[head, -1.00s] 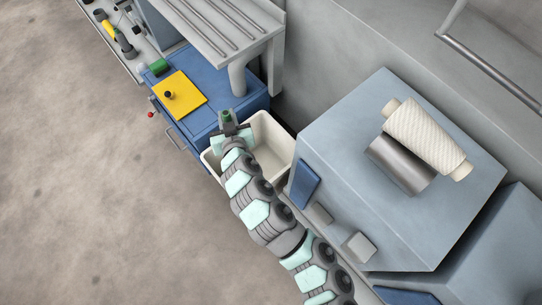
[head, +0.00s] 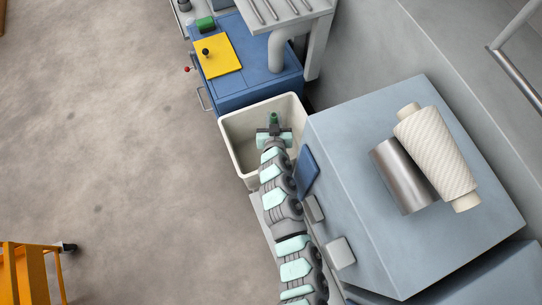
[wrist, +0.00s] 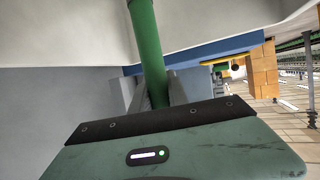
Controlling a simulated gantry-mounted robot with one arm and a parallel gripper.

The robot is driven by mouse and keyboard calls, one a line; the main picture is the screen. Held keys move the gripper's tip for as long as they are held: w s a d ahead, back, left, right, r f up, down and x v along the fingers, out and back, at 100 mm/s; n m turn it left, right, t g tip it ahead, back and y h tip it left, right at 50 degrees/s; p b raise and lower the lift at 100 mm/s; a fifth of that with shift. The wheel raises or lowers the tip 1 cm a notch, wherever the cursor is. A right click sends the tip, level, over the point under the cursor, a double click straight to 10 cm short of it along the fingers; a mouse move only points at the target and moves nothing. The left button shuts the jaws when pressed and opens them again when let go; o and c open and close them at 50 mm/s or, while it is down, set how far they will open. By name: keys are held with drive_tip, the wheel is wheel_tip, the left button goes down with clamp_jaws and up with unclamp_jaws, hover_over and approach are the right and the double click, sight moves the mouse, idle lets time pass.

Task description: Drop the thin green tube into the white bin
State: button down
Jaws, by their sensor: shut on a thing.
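The thin green tube (wrist: 147,45) is held in my gripper (wrist: 150,92), whose fingers close around it in the wrist view. In the head view only a short green end of the tube (head: 274,118) shows at my gripper (head: 273,131). The white bin (head: 239,158) is an open square box beside the blue cabinet. My gripper and the tube appear over the bin's opening in the head view. Their height above its floor cannot be told.
A blue cabinet (head: 258,88) with a yellow plate (head: 217,58) stands behind the bin. A grey machine block (head: 345,155) with a white yarn cone (head: 437,155) stands close on the right. An orange cart (head: 30,270) is at lower left. Open floor lies to the left.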

wheel_tip(320, 180, down, 2)
drive_tip(key=shift+f+b, duration=0.1)
drive_tip(key=shift+b, duration=0.4)
drive_tip(key=c, duration=1.2)
unclamp_jaws()
drive_tip(key=shift+r, duration=0.2)
wheel_tip(320, 180, up, 20)
drive_tip(key=p, duration=0.6)
drive_tip(key=shift+s+a+f, duration=0.1)
